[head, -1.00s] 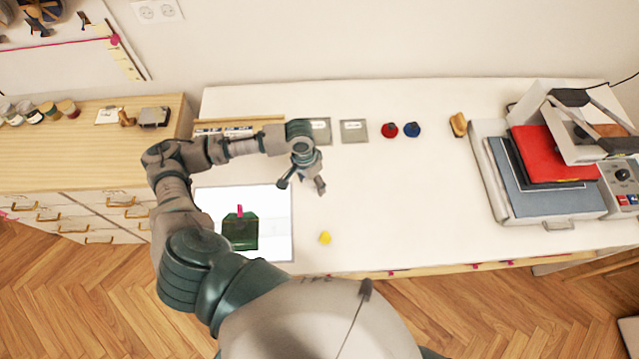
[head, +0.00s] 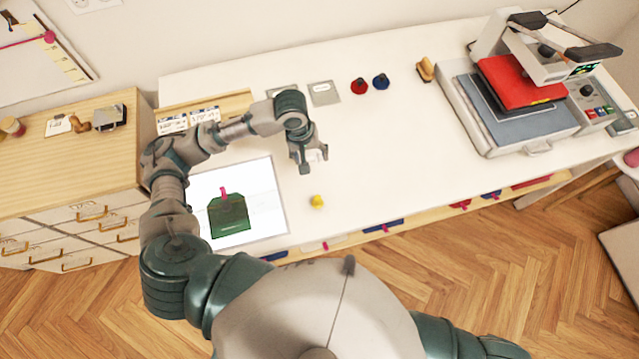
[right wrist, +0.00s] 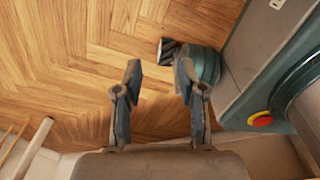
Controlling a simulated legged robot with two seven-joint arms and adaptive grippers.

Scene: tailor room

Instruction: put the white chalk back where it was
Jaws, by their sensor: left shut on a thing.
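My left gripper (head: 311,162) is over the white table, right of the white sheet with the green pocket-like piece (head: 228,216). It is shut on a small white thing, which looks like the white chalk (head: 317,155); the fingers partly hide it. A yellow chalk (head: 317,201) lies on the table just in front of this gripper. A red chalk (head: 359,86) and a blue chalk (head: 380,81) stand side by side near the back edge. My right gripper (right wrist: 157,78) is open and empty over the wooden floor in the right wrist view.
Grey label plates, one clearly visible (head: 325,93), lie left of the red chalk. A wooden-handled tool (head: 426,70) lies right of the blue one. A heat press (head: 520,95) fills the table's right end. The table's middle is clear. A wooden drawer cabinet (head: 80,175) stands left.

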